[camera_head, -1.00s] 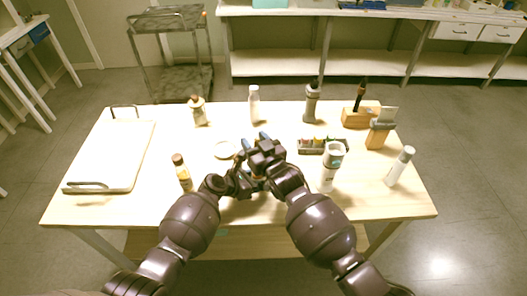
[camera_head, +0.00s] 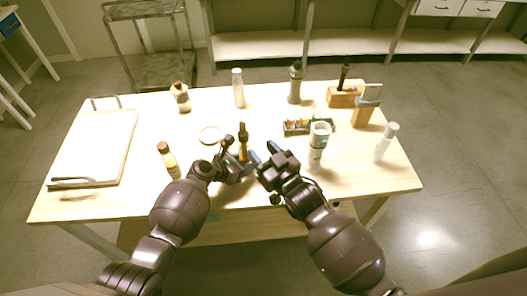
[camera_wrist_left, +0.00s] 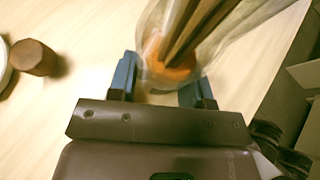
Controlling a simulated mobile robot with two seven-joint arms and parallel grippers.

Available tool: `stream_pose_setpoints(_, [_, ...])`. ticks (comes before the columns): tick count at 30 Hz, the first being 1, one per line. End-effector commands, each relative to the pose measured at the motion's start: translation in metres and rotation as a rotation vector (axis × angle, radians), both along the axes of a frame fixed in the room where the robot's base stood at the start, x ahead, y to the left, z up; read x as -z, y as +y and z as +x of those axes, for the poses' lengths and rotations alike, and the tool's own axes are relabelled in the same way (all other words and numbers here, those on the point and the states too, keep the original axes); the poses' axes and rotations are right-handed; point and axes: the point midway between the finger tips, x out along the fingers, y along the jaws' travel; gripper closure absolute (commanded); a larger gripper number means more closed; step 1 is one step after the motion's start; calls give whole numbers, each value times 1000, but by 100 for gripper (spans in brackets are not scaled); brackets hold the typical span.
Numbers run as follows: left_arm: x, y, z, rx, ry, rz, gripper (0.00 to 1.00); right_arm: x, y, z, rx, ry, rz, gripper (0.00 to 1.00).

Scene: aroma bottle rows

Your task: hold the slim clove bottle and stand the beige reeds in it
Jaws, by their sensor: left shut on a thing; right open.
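My left gripper (camera_head: 247,162) is shut on a slim clear bottle with orange liquid (camera_head: 243,155), near the front middle of the table. In the left wrist view the bottle (camera_wrist_left: 172,73) sits between the blue fingertips. Several brownish sticks, which look like the reeds (camera_wrist_left: 195,25), run down inside the bottle to the orange liquid; their upper ends are out of that view. In the head view they show small and dark above the fingers (camera_head: 243,130). My right gripper (camera_head: 268,160) is open and empty, just right of the bottle and apart from it.
An amber bottle (camera_head: 168,160) stands left of my left gripper. A white canister (camera_head: 318,148) and a small rack (camera_head: 297,128) are to the right. A tray (camera_head: 95,145) lies far left.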

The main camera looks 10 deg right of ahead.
Motion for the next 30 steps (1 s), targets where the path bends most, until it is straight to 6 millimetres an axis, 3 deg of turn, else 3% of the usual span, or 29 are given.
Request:
stream_pose_setpoints(4, [0,0,0,0,0,0,68,0,0,0,0,0,0,53])
stream_pose_setpoints(5, [0,0,0,0,0,0,50,0,0,0,0,0,0,53])
stream_pose_setpoints(10, [0,0,0,0,0,0,25,0,0,0,0,0,0,53])
stream_pose_setpoints(22, [-2,4,-2,-1,-1,-1,25,0,0,0,0,0,0,53])
stream_pose_setpoints(30, [-15,24,-16,-2,-1,0,25,0,0,0,0,0,0,53])
